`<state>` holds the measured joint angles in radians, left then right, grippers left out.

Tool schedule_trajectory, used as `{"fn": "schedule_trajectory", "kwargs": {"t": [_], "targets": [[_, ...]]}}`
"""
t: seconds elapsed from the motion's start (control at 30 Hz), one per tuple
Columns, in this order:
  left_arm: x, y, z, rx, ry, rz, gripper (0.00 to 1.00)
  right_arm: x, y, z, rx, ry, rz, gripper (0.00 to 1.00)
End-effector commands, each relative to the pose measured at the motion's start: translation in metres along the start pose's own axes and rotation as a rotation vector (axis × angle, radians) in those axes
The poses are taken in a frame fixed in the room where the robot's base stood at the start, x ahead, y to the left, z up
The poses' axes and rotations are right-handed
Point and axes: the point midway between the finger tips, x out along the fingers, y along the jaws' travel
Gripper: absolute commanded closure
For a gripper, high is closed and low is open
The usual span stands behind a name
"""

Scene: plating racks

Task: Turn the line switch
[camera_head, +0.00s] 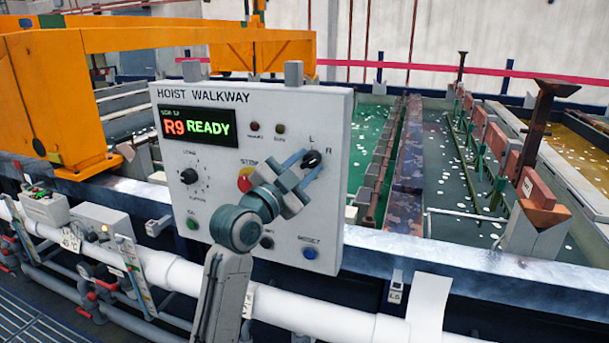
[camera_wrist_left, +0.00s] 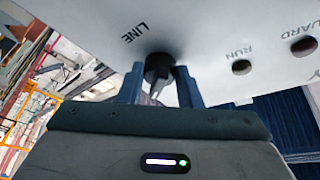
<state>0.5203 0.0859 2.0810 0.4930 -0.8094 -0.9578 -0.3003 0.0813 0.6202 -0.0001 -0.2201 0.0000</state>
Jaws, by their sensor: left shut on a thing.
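The left wrist view shows the knob (camera_wrist_left: 158,66) beneath the word LINE. My left gripper (camera_head: 304,166) is at the panel face, its two blue fingers on either side of the knob and shut on it. The fingers also show in the left wrist view (camera_wrist_left: 160,75). My right gripper is not in view.
A white pipe (camera_head: 330,318) runs in front; tanks lie behind.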

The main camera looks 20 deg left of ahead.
Motion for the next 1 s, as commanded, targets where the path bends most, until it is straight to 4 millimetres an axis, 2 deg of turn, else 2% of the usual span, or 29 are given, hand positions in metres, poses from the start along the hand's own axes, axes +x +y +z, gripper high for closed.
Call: {"fn": "schedule_trajectory", "kwargs": {"t": [0.3,0.8,0.83,0.9,1.0], "targets": [[0.0,-0.0007,0.0004,0.096,-0.007,0.04,0.91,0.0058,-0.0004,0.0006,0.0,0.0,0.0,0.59],[0.0,-0.0007,0.0003,0.11,-0.008,0.046,0.91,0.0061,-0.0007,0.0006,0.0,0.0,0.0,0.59],[0.0,-0.0007,0.0003,0.11,-0.008,0.046,0.63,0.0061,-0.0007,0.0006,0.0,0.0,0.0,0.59],[0.0,-0.0008,0.0003,0.11,-0.008,0.046,0.49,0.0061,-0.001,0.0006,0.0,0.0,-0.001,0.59],[0.0,-0.0009,0.0001,0.109,-0.008,0.045,0.47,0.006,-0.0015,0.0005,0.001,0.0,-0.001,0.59]]}}
